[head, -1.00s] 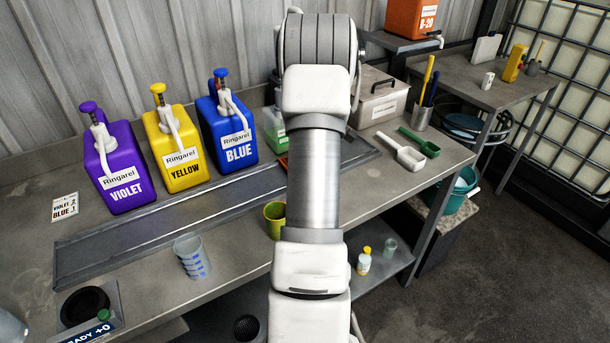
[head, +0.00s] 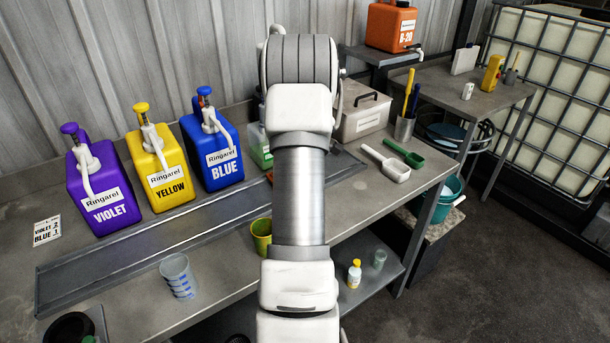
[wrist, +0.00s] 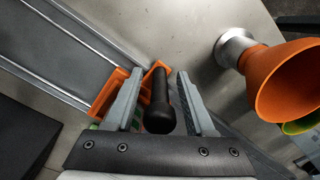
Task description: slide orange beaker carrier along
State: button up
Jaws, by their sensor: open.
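The orange beaker carrier (wrist: 108,95) shows in the wrist view, at the edge of a grey track. Its black upright handle (wrist: 158,105) stands between the two fingers of my gripper (wrist: 159,75). The fingers are open, with a gap on each side of the handle. Part of the carrier is hidden behind the left finger. In the head view my arm hides the gripper and most of the carrier; only a small orange bit (head: 269,177) shows beside the arm.
The grey track (head: 140,250) runs along the bench before the violet (head: 105,190), yellow (head: 158,175) and blue (head: 213,155) pump containers. A clear beaker (head: 178,277) and a yellow-green cup (head: 261,236) stand near the front edge. An orange funnel (wrist: 285,85) is right in the wrist view.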

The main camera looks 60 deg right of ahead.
notch_tip(320, 180, up, 17)
jog(key=shift+r+p, duration=0.2)
jog(key=shift+p, duration=0.1)
dwell(0.5)
